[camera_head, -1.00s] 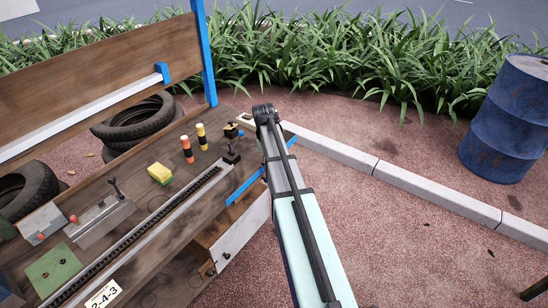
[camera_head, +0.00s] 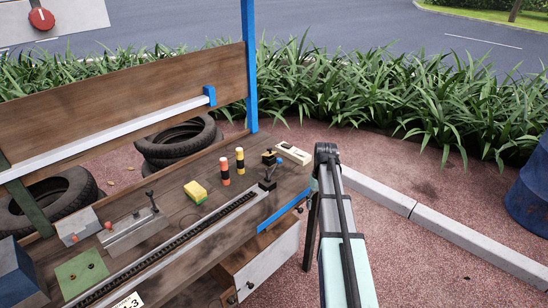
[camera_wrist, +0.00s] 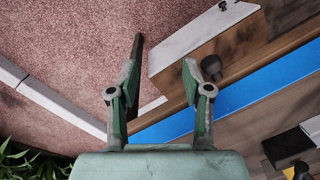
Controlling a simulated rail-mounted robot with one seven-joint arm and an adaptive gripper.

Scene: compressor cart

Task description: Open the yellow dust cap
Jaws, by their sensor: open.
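My gripper (camera_wrist: 165,90) is open and empty in the wrist view, its two green-grey fingers spread apart. It is over the strip beside the bench edge, with red ground, a white drawer front and a blue edge strip below. In the head view my gripper is not clearly seen. I cannot pick out the yellow dust cap for certain. A small black fitting with a trace of yellow (camera_head: 268,157) stands near the bench's right end. In the wrist view a black part with yellow edges (camera_wrist: 288,148) shows at the lower right, apart from the fingers.
The wooden bench (camera_head: 222,212) holds a yellow sponge (camera_head: 195,193), a red-black cylinder (camera_head: 225,172), a yellow-black cylinder (camera_head: 240,160) and a cream box (camera_head: 293,154). A blue post (camera_head: 249,70) rises behind. A drawer (camera_head: 268,262) juts out in front. Open ground lies to the right.

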